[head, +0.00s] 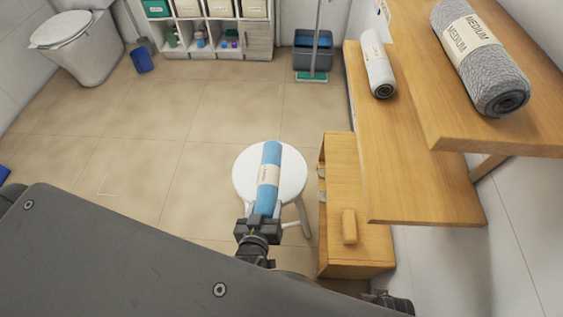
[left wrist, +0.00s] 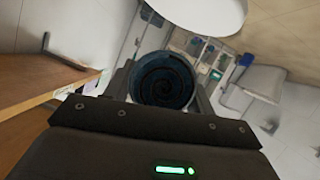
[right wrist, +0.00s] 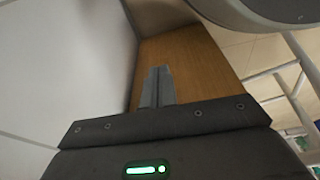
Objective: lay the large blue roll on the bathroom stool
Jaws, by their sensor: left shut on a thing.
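The large blue roll (head: 270,165) with a pale label band shows over the seat of the round white stool (head: 245,178) in the head view. My left gripper (head: 262,218) is shut on the roll's near end. In the left wrist view the roll's dark spiral end (left wrist: 163,80) sits between the fingers, and part of the white stool seat (left wrist: 205,12) shows at the top. I cannot tell whether the roll touches the seat. My right gripper (right wrist: 158,72) shows its fingers together and empty in the right wrist view, in front of a wooden surface.
A wooden cabinet (head: 345,190) with a small wooden block (head: 349,226) stands right of the stool. Wooden shelves (head: 400,170) above it hold a white roll (head: 378,65) and a large grey roll (head: 478,55). The tiled floor (head: 150,150) left of the stool is clear.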

